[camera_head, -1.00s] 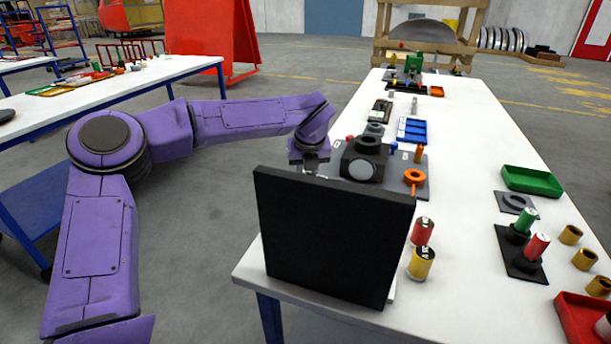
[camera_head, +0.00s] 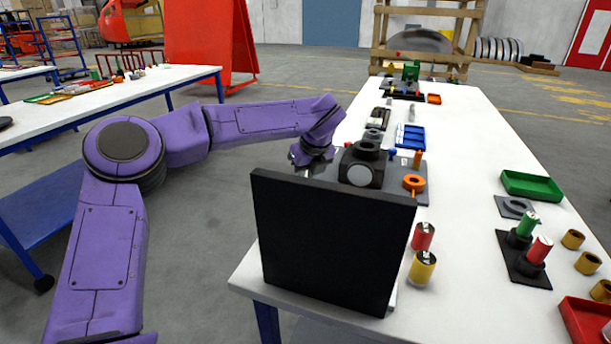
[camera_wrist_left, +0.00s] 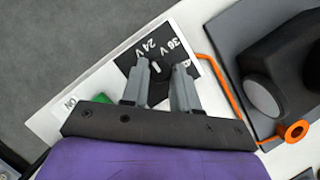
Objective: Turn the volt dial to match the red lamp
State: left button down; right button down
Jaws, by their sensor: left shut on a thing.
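The black dial plate (camera_wrist_left: 205,68) lies on a white panel in the left wrist view, with printed marks that read 24 V and 36 V. The dark volt dial (camera_wrist_left: 160,80) sits between my left gripper's fingers (camera_wrist_left: 162,68), which are shut on it; a short white mark shows there. The fingers hide much of the dial and other marks. In the head view my left gripper (camera_head: 309,168) is behind a black upright panel (camera_head: 335,240), which hides the dial. I cannot make out a lit red lamp. My right gripper is not in view.
An orange cable (camera_wrist_left: 222,80) runs beside the plate to an orange ring (camera_wrist_left: 296,131). A dark machine block (camera_head: 362,166) stands just right of the gripper. Red and yellow cylinders (camera_head: 423,267) stand right of the black panel.

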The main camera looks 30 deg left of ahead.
pick_arm(q)
jog(key=c, duration=0.9)
grip_release()
jog(key=shift+o, duration=0.2)
jog(key=v, duration=1)
jog(key=shift+r, duration=0.25)
jog(key=shift+d, duration=0.1)
